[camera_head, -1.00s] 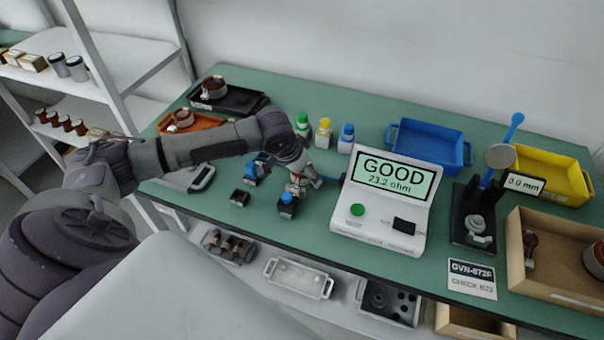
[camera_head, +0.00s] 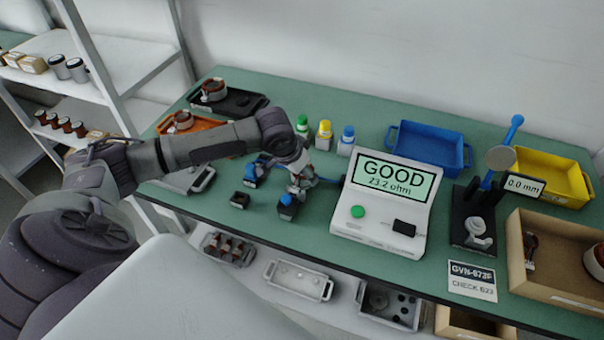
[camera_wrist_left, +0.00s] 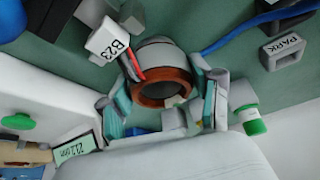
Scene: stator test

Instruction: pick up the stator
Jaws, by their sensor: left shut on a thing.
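My left gripper (camera_head: 298,184) is over the green bench, between the blue clips and the meter. In the left wrist view my left gripper (camera_wrist_left: 164,102) has its two fingers on either side of a stator (camera_wrist_left: 160,86), a grey ring with copper windings. It is shut on this stator. In the head view the arm and fingers mostly hide the stator. I cannot tell whether it touches the bench. My right gripper is not in view.
A meter (camera_head: 378,222) reads GOOD, 23.2 ohm, right of the gripper. Several capped bottles (camera_head: 324,138) stand behind. Other stators lie in a black tray (camera_head: 238,103), an orange tray (camera_head: 201,127) and a cardboard box (camera_head: 550,283). A blue tray (camera_head: 428,158) is at the back.

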